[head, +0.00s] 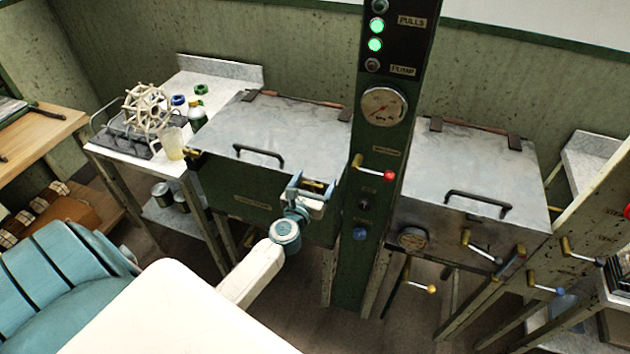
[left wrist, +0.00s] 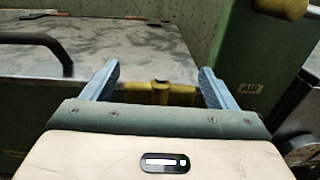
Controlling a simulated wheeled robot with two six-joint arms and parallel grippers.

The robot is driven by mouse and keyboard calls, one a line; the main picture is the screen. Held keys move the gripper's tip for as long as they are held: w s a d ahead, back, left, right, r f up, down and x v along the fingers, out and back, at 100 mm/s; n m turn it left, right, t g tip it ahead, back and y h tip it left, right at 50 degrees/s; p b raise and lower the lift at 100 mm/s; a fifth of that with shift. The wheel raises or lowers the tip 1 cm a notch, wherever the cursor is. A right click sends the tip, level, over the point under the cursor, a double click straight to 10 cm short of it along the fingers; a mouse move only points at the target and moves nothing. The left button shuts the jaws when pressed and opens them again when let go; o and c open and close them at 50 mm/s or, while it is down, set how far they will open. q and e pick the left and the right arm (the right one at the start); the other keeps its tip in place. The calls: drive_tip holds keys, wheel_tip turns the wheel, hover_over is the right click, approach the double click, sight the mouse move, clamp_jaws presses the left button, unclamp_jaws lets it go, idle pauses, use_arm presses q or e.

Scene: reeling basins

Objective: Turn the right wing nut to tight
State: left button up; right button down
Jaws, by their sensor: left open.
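The right wing nut (head: 314,186) is a brass-yellow piece at the front right corner of the left basin's metal lid (head: 270,125). In the left wrist view the wing nut (left wrist: 160,92) shows its two wings spread left and right with a dark stud between them. My left gripper (head: 313,181) is open, with its blue fingers either side of the nut. In the left wrist view the gripper (left wrist: 159,76) shows a gap between each finger and the nut. The nut's lower part is hidden behind my gripper body. Another brass nut (head: 193,153) sits at the lid's front left corner.
A green column (head: 346,275) with a gauge (head: 383,108) and a red-knobbed lever (head: 375,172) stands just right of my left gripper. The lid's black handle (head: 258,155) lies to its left. A second lidded basin (head: 465,165) is farther right.

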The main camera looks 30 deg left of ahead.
use_arm(q)
drive_tip(key=b+v, duration=0.2)
drive_tip(key=v, duration=0.8)
drive_tip(key=shift+s, duration=0.15)
drive_tip(key=s+d+f+m+g+h+b, duration=0.15)
drive_tip(key=s+f+m, duration=0.4)
drive_tip(key=f, duration=0.75)
drive_tip(key=s+f+m+g+h+b, duration=0.1)
drive_tip(key=s+f+m+g, duration=0.15)
drive_tip(key=f+m, duration=0.85)
drive_tip(key=s+f+m+g+h+b, duration=0.1)
drive_tip(key=s+f+m+g, duration=0.4)
drive_tip(key=f, duration=1)
drive_tip(key=s+f+m+g, duration=0.2)
drive_tip(key=s+f+m, duration=0.3)
drive_tip(key=s, duration=0.4)
drive_tip(key=s+d+f+m+g+b, duration=0.1)
drive_tip(key=s+f+m+g, duration=0.2)
drive_tip(key=s+f+m, duration=0.3)
drive_tip(key=s+f+m+g+b, duration=0.1)
drive_tip(key=s+f+m, duration=0.5)
drive_tip(key=s, duration=0.8)
wheel_tip(320, 180, down, 3)
drive_tip(key=shift+d+f+g, duration=0.15)
drive_tip(key=shift+d+g, duration=0.2)
drive_tip(key=shift+g, duration=0.35)
drive_tip(key=shift+w+m, duration=0.15)
drive_tip(key=shift+m, duration=0.1)
